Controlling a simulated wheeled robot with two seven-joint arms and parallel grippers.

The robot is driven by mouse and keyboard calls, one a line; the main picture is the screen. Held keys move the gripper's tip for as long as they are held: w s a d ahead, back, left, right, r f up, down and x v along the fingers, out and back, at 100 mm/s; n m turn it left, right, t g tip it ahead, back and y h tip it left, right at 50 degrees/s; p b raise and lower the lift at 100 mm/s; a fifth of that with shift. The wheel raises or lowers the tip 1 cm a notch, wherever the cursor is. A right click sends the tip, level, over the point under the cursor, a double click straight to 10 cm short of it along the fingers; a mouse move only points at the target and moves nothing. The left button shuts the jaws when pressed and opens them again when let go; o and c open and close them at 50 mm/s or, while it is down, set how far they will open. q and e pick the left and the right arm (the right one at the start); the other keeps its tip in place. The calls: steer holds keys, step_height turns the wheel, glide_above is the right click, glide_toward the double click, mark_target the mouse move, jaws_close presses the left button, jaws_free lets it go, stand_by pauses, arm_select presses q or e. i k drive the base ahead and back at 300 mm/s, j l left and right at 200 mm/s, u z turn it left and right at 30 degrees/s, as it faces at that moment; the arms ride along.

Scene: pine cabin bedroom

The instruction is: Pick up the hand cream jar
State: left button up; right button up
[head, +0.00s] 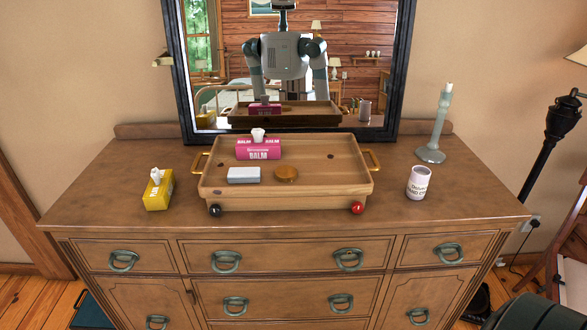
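The hand cream jar (418,183) is a small pale pink-white cylinder with dark lettering, partly readable as "HAND CR". It stands upright on the right part of the wooden dresser top (450,205), to the right of the tray and apart from it. Nothing touches it. Neither of my grippers shows in the head view. My body and upper arms appear only as a reflection in the mirror (295,60), where the grippers cannot be made out.
A wooden tray (290,203) with gold handles holds a pink balm box, a grey-white block and a round wooden piece. A yellow tissue box (158,190) stands left. A candlestick (435,130) stands behind the jar. Bare dresser top surrounds the jar.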

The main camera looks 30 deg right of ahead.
mark_target(419, 177)
steer(key=z, duration=1.85)
